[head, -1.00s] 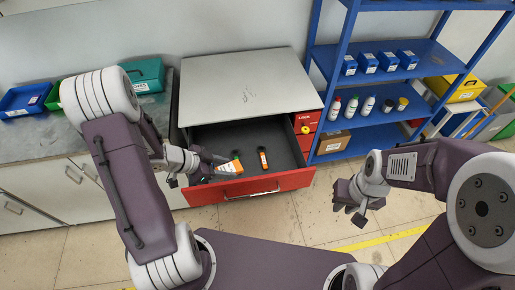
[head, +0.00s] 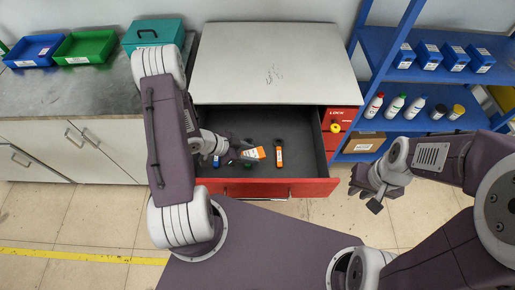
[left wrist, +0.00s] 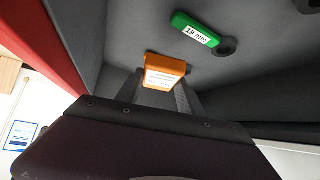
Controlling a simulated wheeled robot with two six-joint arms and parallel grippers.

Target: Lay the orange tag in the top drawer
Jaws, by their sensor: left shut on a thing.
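The orange tag (head: 253,153), with a white label, is in my left gripper (head: 238,156), inside the open top drawer (head: 305,188) with the red front. In the left wrist view the tag (left wrist: 163,72) sits between the fingertips, close above the grey drawer floor. I cannot tell whether it touches the floor. My left gripper is shut on it, and the arm partly hides the drawer's left side. My right gripper (head: 366,194) is empty and seems open, outside the drawer to its right.
An orange-labelled tool (head: 278,154) lies right of the tag. A green "19 mm" piece (left wrist: 197,30) lies on the drawer floor, and a blue piece (head: 216,162) shows beside my left gripper. The grey cabinet top (head: 275,60) is clear. A blue shelf (head: 400,125) stands right.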

